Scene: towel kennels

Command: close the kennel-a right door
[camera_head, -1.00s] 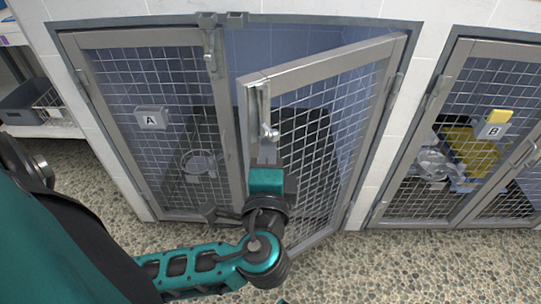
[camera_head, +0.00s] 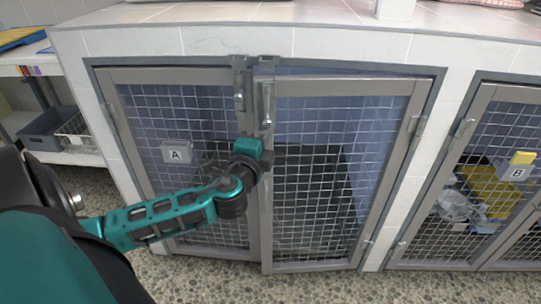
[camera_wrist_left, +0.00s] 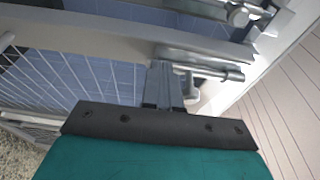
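The kennel-a right door (camera_head: 340,88) is a grey-framed wire mesh door, hinged on its right. It stands nearly in line with the frame, and its lower edge seems to stick out slightly past the left door. Its latch (camera_head: 266,100) is on its left upright; the bolt also shows in the wrist view (camera_wrist_left: 205,70). My left gripper (camera_head: 262,150) is at that upright, just below the latch. In the wrist view its fingers (camera_wrist_left: 165,75) look shut together, tips at the door edge beside the latch knob. Contact is hard to tell. My right gripper is out of view.
The kennel-a left door (camera_head: 150,76), with label A (camera_head: 177,153), stands closed beside it. Kennel B (camera_head: 470,110) is to the right, with a yellow item inside. A shelf with a grey bin (camera_head: 45,130) is at far left. The pebbled floor in front is clear.

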